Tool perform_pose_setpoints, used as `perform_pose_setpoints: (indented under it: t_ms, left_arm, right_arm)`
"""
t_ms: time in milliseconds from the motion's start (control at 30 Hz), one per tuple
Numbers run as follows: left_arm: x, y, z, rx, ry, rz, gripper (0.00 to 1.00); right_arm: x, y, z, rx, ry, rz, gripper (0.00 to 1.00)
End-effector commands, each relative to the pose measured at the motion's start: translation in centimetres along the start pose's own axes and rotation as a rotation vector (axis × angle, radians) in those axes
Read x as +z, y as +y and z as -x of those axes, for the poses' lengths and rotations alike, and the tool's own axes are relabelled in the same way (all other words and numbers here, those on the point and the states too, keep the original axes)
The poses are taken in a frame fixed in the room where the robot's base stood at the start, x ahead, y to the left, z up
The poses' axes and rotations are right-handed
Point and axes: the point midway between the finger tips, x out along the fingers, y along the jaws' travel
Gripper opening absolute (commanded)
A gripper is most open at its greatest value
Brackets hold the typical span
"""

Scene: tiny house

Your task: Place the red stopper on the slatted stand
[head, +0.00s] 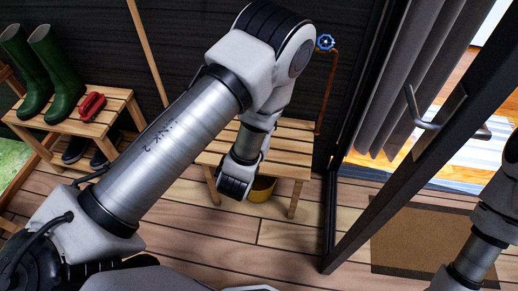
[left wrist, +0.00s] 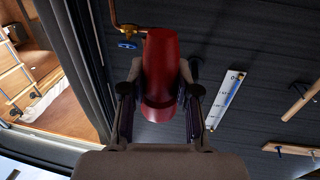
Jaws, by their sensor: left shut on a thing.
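In the left wrist view a red, rounded object (left wrist: 160,90), which looks like the red stopper, sits between the two fingers of my left gripper (left wrist: 161,70). The gripper is shut on it. In the head view my left arm reaches over the low slatted bench (head: 293,158) in the middle; the fingers and held object are hidden there. A second slatted stand (head: 68,127) is at the left and bears green boots (head: 50,72) and another red object (head: 90,107). I cannot tell which of the two is the task's stand. My right gripper is out of view.
A yellow bucket (head: 261,190) is under the bench. A blue valve (head: 325,42) on a copper pipe is behind it. A glass door frame (head: 410,150) and brown mat (head: 425,235) are at the right. Dark shoes (head: 78,150) sit under the left stand.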

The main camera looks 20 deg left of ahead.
Motion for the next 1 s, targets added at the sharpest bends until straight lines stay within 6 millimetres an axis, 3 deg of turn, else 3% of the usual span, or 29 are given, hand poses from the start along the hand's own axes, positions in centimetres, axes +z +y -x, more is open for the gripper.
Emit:
perform_pose_setpoints:
  t_ms: [33,267,500,600,767,867,1000]
  left_arm:
    - [4.3,-0.2,0.0,-0.013,-0.001,-0.002,0.0]
    - [12.8,-1.4,0.2,-0.089,-0.008,-0.004,0.0]
    - [22.5,-3.0,0.7,-0.18,-0.01,-0.003,0.0]
    - [24.8,-3.5,0.8,-0.208,-0.006,-0.002,0.0]
    - [25.9,-4.0,0.9,-0.233,-0.006,0.002,0.0]
    - [25.9,-5.1,0.0,-0.241,-0.006,0.006,0.0]
    - [26.3,-7.8,-2.6,-0.245,-0.003,0.01,0.0]
  right_arm:
    - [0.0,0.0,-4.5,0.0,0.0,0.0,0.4]
    - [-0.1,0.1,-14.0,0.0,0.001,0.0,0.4]
    - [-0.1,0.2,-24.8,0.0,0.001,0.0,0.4]
    - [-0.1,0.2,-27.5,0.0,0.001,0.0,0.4]
    - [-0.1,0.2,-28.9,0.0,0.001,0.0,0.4]
    - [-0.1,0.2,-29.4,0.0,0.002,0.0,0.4]
    - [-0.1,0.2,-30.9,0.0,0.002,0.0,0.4]
